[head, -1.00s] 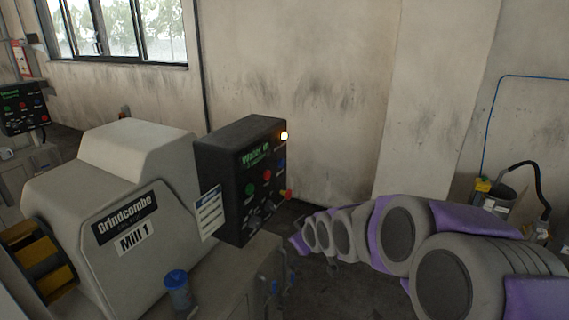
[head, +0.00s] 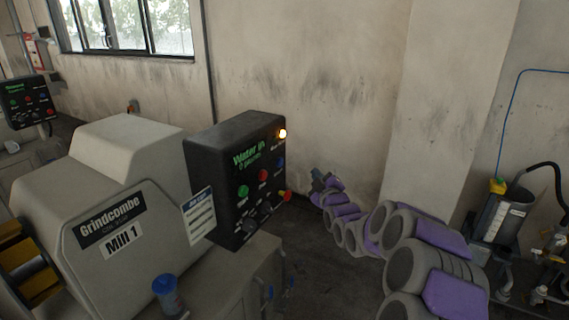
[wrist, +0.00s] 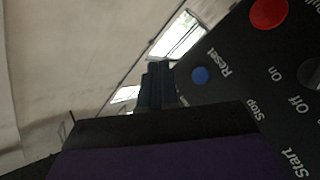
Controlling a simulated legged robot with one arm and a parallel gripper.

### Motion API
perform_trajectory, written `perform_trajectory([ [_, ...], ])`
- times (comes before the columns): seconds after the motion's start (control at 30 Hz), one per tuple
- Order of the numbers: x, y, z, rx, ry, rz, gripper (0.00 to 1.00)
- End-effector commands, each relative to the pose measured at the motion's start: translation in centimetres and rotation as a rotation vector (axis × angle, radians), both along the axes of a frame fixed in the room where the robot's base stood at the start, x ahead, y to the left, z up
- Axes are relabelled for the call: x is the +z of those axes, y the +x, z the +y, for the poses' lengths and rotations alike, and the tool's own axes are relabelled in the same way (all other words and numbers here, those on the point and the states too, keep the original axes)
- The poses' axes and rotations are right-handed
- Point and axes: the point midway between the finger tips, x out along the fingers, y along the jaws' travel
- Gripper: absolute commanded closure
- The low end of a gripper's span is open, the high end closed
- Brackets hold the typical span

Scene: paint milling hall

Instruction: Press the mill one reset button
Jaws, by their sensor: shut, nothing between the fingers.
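The Mill 1 control box (head: 215,180) is black and stands on the mill's bench, with green, red and blue buttons on its face. The blue button (head: 281,162) is at the right edge of that face. In the wrist view the blue button (wrist: 200,75) has the label Reset beside it. My gripper (head: 318,174) is in the air to the right of the box, apart from it. In the wrist view my gripper (wrist: 156,70) is shut and empty, its dark fingers to the left of the blue button. The exact gap to the panel cannot be told.
A red and yellow knob (head: 285,196) sticks out of the box. A bucket (head: 503,213) stands at right by the wall.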

Motion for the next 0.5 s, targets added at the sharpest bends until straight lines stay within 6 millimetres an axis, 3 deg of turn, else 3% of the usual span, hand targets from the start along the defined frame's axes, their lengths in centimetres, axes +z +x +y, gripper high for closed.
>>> perform_trajectory([
  [0.5, 0.07, 0.64, 0.85, 0.002, 0.0, -0.002, 1.0],
])
